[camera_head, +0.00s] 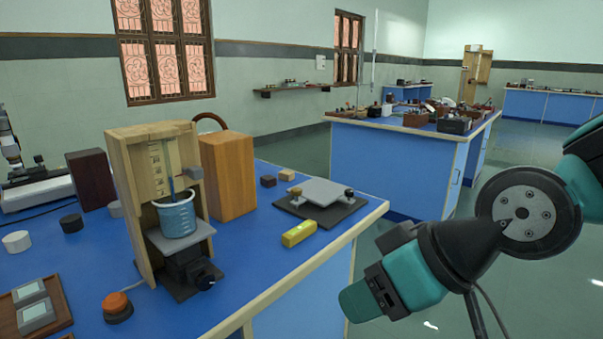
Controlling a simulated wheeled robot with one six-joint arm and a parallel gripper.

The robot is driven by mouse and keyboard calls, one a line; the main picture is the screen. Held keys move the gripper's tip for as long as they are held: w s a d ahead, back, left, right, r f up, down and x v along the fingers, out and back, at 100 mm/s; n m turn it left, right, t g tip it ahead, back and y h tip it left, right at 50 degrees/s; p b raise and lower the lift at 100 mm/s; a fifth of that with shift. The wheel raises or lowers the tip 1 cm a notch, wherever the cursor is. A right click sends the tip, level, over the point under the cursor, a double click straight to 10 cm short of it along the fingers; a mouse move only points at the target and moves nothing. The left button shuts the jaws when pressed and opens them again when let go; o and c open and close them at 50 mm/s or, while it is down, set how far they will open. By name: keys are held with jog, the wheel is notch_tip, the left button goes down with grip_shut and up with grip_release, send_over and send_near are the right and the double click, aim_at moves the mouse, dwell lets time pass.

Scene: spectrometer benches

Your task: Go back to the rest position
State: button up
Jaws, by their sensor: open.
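My arm, teal and black, reaches in from the right edge and bends down to the left. My gripper (362,301) is at its lower end, in front of the near bench (345,228) and to the right of its edge. It is open and I see nothing held in it. Its two fingertips cannot be clearly made out at this angle. It is apart from the bench and everything on it.
A wooden stand (130,205) holds a beaker (177,218) of blue liquid over a small jack (188,272). A yellow block (299,233) and a grey plate (320,191) lie near the bench's right edge. A second bench (390,165) stands behind; floor shows between.

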jog(key=s+d+g+h+p, duration=0.1)
jog(key=s+d+g+h, duration=0.25)
jog(key=s+d, duration=0.4)
notch_tip(320, 180, up, 14)
jog(key=p, duration=1.4)
jog(key=shift+s+a+r+m, duration=0.15)
jog(key=shift+s+r+m, duration=0.1)
jog(key=shift+m, duration=0.15)
jog(key=shift+g+y, duration=0.25)
jog(key=shift+c, duration=0.4)
